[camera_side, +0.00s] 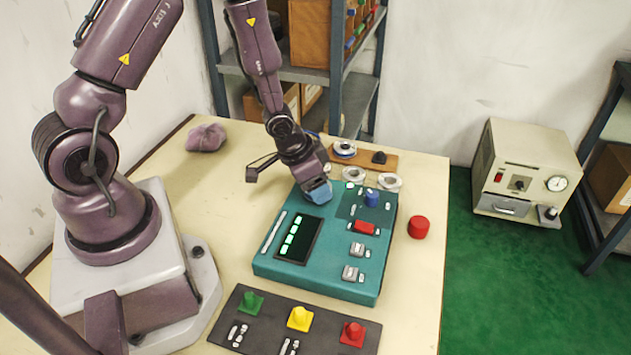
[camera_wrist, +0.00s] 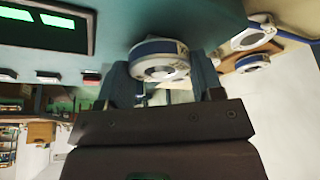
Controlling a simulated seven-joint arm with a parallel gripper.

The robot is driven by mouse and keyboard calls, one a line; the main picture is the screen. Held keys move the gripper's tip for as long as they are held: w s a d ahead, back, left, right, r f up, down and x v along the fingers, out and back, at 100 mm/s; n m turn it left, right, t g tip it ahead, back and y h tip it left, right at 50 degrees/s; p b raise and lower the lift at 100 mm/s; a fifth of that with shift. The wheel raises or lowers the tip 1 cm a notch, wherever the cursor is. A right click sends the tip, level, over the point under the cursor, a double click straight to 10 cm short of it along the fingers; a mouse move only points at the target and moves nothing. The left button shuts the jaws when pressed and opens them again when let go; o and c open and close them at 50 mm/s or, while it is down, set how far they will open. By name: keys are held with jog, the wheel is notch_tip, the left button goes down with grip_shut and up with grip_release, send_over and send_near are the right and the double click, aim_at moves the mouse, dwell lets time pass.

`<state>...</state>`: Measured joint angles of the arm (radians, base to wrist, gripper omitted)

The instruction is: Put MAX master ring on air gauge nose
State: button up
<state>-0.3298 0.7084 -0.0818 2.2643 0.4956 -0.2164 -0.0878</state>
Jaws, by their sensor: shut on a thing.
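My gripper (camera_side: 320,190) is low over the back left part of the teal gauge box (camera_side: 330,283). In the wrist view its two fingers are shut on a white ring with a blue band (camera_wrist: 158,67), one finger at each side. The dark marking on the ring's edge is too small to read, so I cannot tell whether it says MAX. The fingers hide this ring in the side view. I cannot make out the air gauge nose or whether the ring touches it. A dark screen with green readouts (camera_side: 298,241) is on the box.
Other rings (camera_side: 389,182) (camera_side: 344,149) lie behind the box, near a wooden board (camera_side: 372,156). A blue knob (camera_side: 372,197) stands on the box. A red cylinder (camera_side: 418,227) is to its right. A panel with coloured buttons (camera_side: 270,325) is in front.

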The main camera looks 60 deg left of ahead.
jog(key=o, duration=1.2)
jog(key=shift+c, duration=0.2)
jog(key=shift+r, duration=3.75)
